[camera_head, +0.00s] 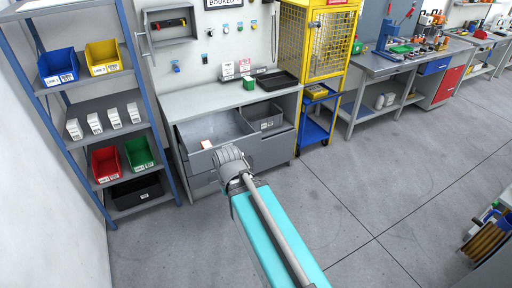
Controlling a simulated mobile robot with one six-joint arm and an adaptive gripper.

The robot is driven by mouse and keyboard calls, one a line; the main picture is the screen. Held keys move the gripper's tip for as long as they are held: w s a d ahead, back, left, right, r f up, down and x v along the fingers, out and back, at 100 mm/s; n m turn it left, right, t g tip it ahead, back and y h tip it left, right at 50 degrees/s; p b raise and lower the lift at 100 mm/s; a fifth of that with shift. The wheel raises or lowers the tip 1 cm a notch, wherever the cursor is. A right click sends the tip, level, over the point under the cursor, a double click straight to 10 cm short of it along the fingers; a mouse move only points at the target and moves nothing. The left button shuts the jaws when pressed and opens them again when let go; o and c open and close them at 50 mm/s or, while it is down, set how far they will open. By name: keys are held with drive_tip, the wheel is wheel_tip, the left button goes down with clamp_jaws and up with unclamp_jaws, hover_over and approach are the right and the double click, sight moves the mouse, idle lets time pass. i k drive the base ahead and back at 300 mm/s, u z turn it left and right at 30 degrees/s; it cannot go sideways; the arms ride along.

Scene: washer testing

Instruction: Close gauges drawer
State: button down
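A grey workbench (225,97) has a wide left drawer (195,164) that is pulled out, its inside showing from above. A small pale item with a reddish edge (206,145) lies in it. No drawer label can be read, so I cannot tell from lettering which is the gauges drawer. My gripper (231,158) is at the grey end of my turquoise arm, over the right part of the open drawer's front in the picture. Its fingers cannot be made out, and contact with the drawer cannot be judged. My arm hides part of the drawer front.
A blue-framed shelf (86,97) with coloured bins stands close on the left. A blue cart (316,130) and yellow cage (318,45) stand right. The floor in front is clear.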

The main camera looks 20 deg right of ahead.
sight(227, 128)
drive_tip(key=u, duration=0.05)
drive_tip(key=i, duration=0.95)
drive_tip(key=z, duration=0.05)
